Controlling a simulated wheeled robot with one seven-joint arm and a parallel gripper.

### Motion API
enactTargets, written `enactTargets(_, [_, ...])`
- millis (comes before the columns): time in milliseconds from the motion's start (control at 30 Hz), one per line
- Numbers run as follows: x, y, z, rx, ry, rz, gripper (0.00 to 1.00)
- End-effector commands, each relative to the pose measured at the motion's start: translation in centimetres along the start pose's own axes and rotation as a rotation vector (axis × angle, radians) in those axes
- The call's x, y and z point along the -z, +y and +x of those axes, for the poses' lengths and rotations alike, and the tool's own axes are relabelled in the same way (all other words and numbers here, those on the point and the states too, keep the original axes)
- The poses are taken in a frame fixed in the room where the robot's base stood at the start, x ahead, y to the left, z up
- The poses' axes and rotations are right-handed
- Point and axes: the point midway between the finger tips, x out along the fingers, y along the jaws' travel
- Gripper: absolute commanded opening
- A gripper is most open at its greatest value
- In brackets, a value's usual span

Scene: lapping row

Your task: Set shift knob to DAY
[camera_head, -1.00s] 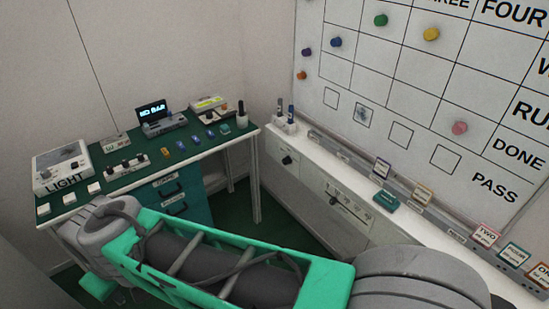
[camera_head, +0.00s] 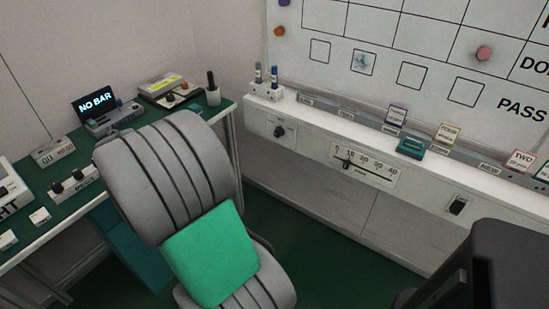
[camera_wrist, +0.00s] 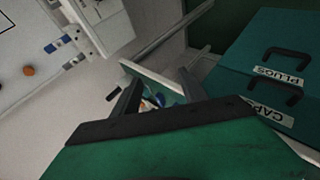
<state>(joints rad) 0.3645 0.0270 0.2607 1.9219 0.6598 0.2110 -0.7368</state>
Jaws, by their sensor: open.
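A round dark knob (camera_head: 280,131) sits on the white front panel below the ledge, at the panel's left end in the head view. I take it for the shift knob; its markings are too small to read, so I cannot tell its setting. My gripper (camera_wrist: 157,92) shows in the wrist view with its two dark fingers apart and nothing between them. It is away from the knob. In the head view a dark part of mine fills the lower right corner, with no fingertips clearly visible.
The panel also carries a slider scale (camera_head: 363,164) and a dark switch (camera_head: 457,206). The green desk at left holds a NO BAR display (camera_head: 95,105). Teal drawers (camera_wrist: 270,50) show in the wrist view.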

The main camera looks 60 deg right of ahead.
Motion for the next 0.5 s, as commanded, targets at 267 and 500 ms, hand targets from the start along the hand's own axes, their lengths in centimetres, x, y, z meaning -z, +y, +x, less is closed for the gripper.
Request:
enactTargets(267, [-15.6, 5.5, 21.2, -0.548, -0.452, -0.57, 0.51])
enactTargets(500, [-18.0, 7.9, 22.8, -0.623, -0.562, -0.717, 0.51])
